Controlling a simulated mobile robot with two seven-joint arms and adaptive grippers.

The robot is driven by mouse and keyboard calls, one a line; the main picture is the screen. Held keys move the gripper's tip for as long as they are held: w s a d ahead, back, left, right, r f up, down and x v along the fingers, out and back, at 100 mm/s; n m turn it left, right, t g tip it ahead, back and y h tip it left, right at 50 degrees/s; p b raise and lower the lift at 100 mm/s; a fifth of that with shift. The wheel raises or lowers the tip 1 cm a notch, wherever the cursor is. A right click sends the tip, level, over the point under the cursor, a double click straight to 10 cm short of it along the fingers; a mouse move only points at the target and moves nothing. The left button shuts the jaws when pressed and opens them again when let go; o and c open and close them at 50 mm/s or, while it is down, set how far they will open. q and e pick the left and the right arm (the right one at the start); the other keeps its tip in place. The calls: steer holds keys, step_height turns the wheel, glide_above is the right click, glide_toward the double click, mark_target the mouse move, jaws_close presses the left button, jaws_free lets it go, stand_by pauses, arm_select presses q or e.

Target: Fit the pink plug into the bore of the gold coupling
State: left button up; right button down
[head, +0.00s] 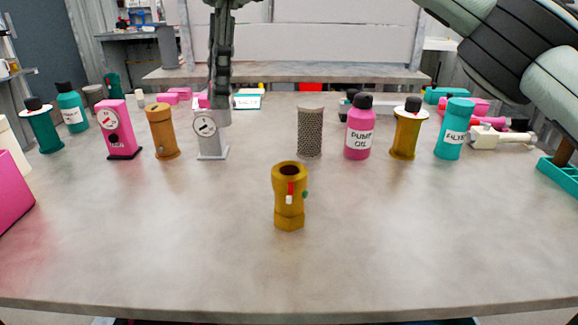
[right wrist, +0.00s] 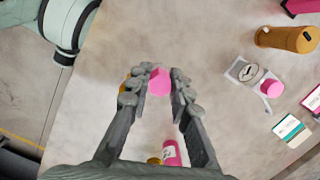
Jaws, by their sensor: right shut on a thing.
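The gold coupling (head: 289,205) stands upright near the middle of the table in the head view, its dark round bore facing up. A red and white mark and a green spot show on its side. My right gripper (head: 222,104) hangs pointing down, behind and left of the coupling in the head view. In the right wrist view its fingers (right wrist: 160,88) are shut on the pink plug (right wrist: 159,81), which sits between the fingertips. A bit of gold shows beyond the left finger there, mostly hidden. I cannot make out the held plug surely in the head view. My left gripper is not in view.
A row stands behind the coupling: a pink gauge unit (head: 121,132), an orange cylinder (head: 161,133), a silver gauge unit (head: 211,142), a mesh cylinder (head: 311,134), a pink oil bottle (head: 358,130), a yellow spool (head: 405,132) and a teal bottle (head: 454,130). The table front is clear.

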steer(key=d+f, duration=0.9)
steer(key=shift+s+d+f, duration=0.1)
steer(key=shift+s+d, duration=0.15)
steer(key=shift+s, duration=0.15)
steer(key=shift+f, duration=0.25)
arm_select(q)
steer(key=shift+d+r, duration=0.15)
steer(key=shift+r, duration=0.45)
arm_select(e)
steer(key=shift+f, duration=0.15)
steer(key=c, duration=1.4)
jaws_free()
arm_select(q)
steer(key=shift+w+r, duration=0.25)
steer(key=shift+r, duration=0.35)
arm_select(e)
steer(key=shift+o, duration=0.2)
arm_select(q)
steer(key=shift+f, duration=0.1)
